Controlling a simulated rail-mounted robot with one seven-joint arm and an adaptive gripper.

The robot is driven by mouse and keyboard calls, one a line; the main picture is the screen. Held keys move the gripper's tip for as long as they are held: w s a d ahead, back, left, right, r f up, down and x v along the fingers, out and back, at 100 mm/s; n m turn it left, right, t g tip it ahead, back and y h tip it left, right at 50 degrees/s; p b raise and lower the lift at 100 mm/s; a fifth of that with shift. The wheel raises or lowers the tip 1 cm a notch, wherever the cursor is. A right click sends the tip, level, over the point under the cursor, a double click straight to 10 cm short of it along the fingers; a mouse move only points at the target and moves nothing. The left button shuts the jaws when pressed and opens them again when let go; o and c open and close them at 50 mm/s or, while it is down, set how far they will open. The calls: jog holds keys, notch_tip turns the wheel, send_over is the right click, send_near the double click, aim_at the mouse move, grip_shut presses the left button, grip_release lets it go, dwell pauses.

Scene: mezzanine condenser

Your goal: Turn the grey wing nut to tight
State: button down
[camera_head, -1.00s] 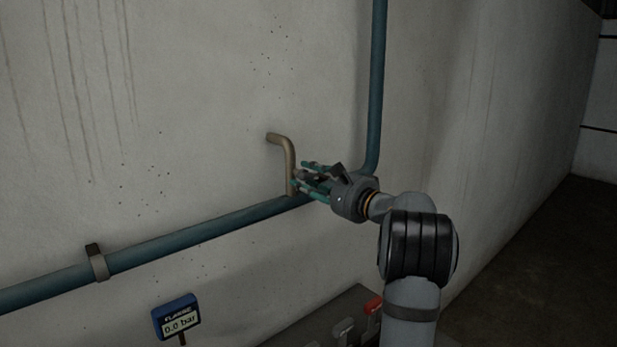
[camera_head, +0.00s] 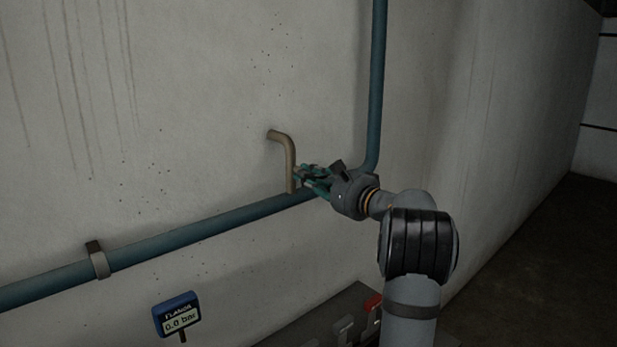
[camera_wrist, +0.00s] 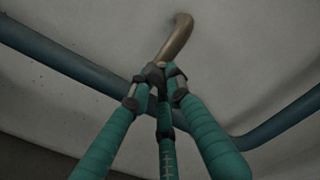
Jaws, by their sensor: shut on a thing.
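My gripper (camera_head: 303,174) has teal-wrapped fingers with dark tips, drawn together at the lower part of a tan bent pipe (camera_head: 290,160) on the wall. In the wrist view the fingertips (camera_wrist: 160,77) meet just below that pipe (camera_wrist: 178,38). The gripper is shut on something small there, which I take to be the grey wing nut. The fingers hide nearly all of it, so its shape and angle cannot be made out.
A blue pipe (camera_head: 200,229) runs along the wall behind the gripper, held by a clamp (camera_head: 97,260), and another blue pipe (camera_head: 378,85) rises at right. A gauge (camera_head: 177,316) reading 0.0 bar stands at lower left. A red-topped part (camera_head: 372,303) is below my arm.

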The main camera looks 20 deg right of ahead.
jog(key=m, duration=0.5)
jog(key=shift+a+m+b, duration=0.15)
jog(key=shift+m+b, duration=0.15)
jog(key=shift+b, duration=0.1)
jog(key=m, duration=0.1)
jog(key=m+p, duration=0.1)
jog(key=m, duration=0.3)
jog(key=shift+r, duration=0.25)
jog(key=m+p, duration=0.1)
jog(key=m, duration=0.2)
jog(key=m+p, duration=0.2)
jog(key=shift+r+m+p, duration=0.2)
jog(key=shift+m+p, duration=0.1)
jog(key=shift+m, duration=0.1)
jog(key=shift+m+p, duration=1.75)
jog(key=shift+m, duration=0.55)
jog(key=c, duration=1.6)
grip_release()
jog(key=shift+c, duration=0.2)
jog(key=shift+f, duration=0.1)
